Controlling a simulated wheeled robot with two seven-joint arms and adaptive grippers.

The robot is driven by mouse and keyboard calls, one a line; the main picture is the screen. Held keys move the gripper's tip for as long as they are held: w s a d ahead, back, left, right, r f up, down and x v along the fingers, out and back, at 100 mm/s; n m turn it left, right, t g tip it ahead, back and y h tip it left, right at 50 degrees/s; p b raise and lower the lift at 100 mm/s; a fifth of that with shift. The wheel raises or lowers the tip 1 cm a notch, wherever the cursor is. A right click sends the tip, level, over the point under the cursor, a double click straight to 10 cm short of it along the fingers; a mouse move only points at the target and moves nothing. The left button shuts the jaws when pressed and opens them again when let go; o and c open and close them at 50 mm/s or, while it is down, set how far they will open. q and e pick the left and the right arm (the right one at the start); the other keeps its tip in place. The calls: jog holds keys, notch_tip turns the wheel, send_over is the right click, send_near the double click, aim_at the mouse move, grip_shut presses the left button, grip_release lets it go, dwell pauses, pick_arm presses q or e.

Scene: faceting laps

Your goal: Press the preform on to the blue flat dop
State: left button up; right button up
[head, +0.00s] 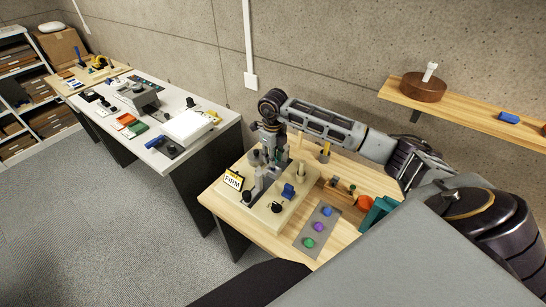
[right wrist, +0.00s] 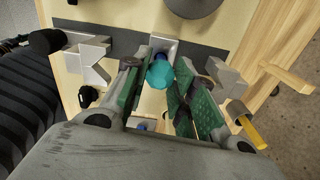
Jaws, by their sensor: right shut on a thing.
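My right gripper (head: 270,153) points down over the cream fixture board (head: 270,219) on the wooden bench. In the right wrist view my right gripper (right wrist: 160,86) has its green pads closed around a round teal-blue piece (right wrist: 160,74), which looks like the preform. The piece is at the fingertips, close to a pale grey block; I cannot tell whether they touch. A blue part (head: 288,190) stands on the board, right of the gripper; I cannot tell whether it is the blue flat dop. My left gripper is not in view.
A grey strip (head: 328,224) holds blue, purple and green round pieces. A "FIRM" sign (head: 233,180) stands at the board's left. A wooden block (head: 341,197), an orange piece (head: 364,202) and a teal holder (head: 378,213) are to the right. A shelf (head: 460,112) hangs behind.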

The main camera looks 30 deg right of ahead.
dwell(0.6)
jog(key=o, duration=1)
jog(key=shift+c, duration=0.2)
notch_tip(320, 180, up, 12)
jog(key=shift+f, duration=0.1)
dwell(1.0)
